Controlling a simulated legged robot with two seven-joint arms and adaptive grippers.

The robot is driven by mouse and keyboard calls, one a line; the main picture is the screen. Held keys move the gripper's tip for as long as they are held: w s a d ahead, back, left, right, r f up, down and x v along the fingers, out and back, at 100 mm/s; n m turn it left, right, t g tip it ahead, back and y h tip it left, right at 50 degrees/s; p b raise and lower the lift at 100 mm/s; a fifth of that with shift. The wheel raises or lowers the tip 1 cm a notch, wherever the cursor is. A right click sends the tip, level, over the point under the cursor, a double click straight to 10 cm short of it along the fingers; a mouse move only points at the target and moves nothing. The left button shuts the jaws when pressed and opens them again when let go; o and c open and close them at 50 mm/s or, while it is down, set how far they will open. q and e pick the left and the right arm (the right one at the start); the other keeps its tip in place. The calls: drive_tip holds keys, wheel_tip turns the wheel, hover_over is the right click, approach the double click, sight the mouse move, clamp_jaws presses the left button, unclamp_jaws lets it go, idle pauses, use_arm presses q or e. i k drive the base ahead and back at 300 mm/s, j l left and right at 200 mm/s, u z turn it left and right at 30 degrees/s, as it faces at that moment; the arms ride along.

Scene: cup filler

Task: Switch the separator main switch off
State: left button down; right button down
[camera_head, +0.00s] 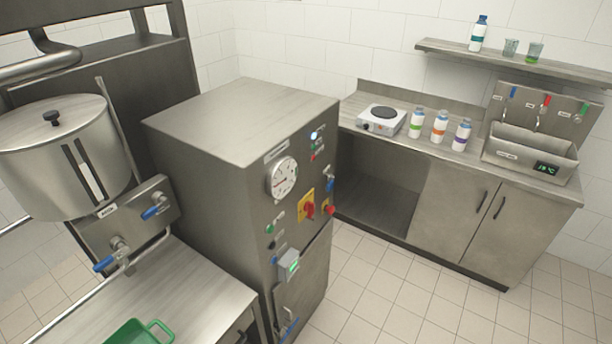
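A tall grey steel cabinet (215,190) stands in the middle of the view, its control panel facing right. A red rotary switch on a yellow plate (307,207) sits on the panel, below and right of a round white gauge (283,177). It looks like a main switch, but no label can be read and its exact setting is too small to tell. A second red knob (329,208) is at the panel's right edge. Small coloured lamps and buttons (316,140) are above. Neither of my grippers is in view.
A steel pot (65,158) with blue-handled valves (152,212) stands left, above a steel table (180,290) with a green basket (140,333). A counter (400,146) with a hotplate (381,120) and bottles (440,122) is at the back right. The tiled floor (400,300) is clear.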

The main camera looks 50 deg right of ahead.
sight(309, 208)
drive_tip(key=z, duration=1.65)
